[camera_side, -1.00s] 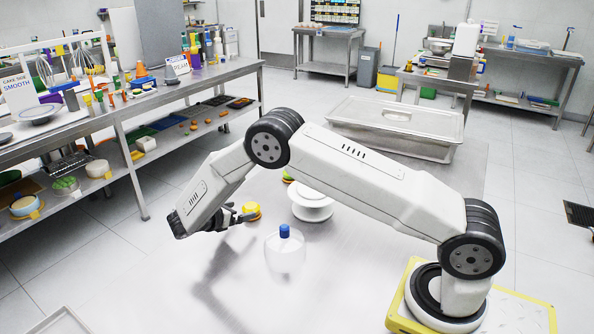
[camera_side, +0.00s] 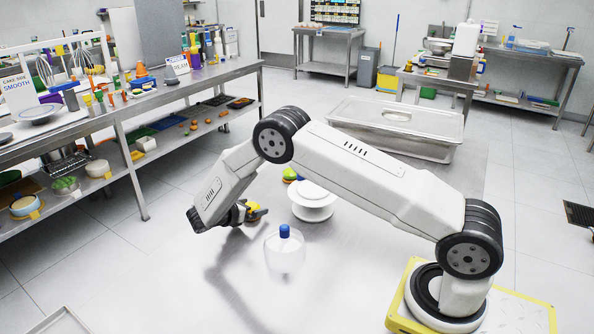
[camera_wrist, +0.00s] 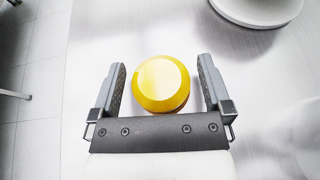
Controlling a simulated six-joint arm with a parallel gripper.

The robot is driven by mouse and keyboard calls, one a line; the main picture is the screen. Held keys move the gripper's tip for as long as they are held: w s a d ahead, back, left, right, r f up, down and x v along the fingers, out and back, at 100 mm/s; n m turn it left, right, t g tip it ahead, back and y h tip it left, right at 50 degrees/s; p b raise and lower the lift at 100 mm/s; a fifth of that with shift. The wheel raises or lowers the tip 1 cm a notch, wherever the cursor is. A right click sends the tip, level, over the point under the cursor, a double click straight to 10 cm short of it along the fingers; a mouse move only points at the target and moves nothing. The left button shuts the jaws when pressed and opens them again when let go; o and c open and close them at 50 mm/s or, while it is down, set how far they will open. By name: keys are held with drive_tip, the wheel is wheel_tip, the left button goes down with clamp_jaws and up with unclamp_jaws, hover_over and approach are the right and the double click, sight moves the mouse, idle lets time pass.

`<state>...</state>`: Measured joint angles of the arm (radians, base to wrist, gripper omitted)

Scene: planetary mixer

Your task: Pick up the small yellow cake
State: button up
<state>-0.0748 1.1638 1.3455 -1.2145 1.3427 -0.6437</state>
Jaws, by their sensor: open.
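The small yellow cake (camera_wrist: 162,84) shows round and smooth in the wrist view, between the two fingers of my gripper (camera_wrist: 163,82). A gap shows on each side of the cake, the right one narrower, so neither finger appears to touch it. In the side view the yellow cake (camera_side: 254,209) stands on the metal table, partly hidden behind my gripper (camera_side: 245,212). My gripper is open, with its fingers beside the cake.
A white round stand (camera_side: 312,204) is right of the cake; its edge also shows in the wrist view (camera_wrist: 257,8). A clear dome with a blue knob (camera_side: 285,232) is in front. A lidded steel pan (camera_side: 397,115) sits behind.

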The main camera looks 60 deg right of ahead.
drive_tip(key=c, duration=1.2)
drive_tip(key=shift+r, duration=0.15)
drive_tip(key=shift+r, duration=0.7)
drive_tip(key=shift+s+a+r, duration=0.45)
drive_tip(key=shift+s+r, duration=1.45)
drive_tip(key=shift+s, duration=0.4)
drive_tip(key=shift+s+a+r, duration=0.5)
drive_tip(key=shift+s+r, duration=1.4)
drive_tip(key=shift+s, duration=0.35)
drive_tip(key=shift+s+a+r, duration=0.45)
drive_tip(key=shift+s+r, duration=1.45)
drive_tip(key=shift+s, duration=0.4)
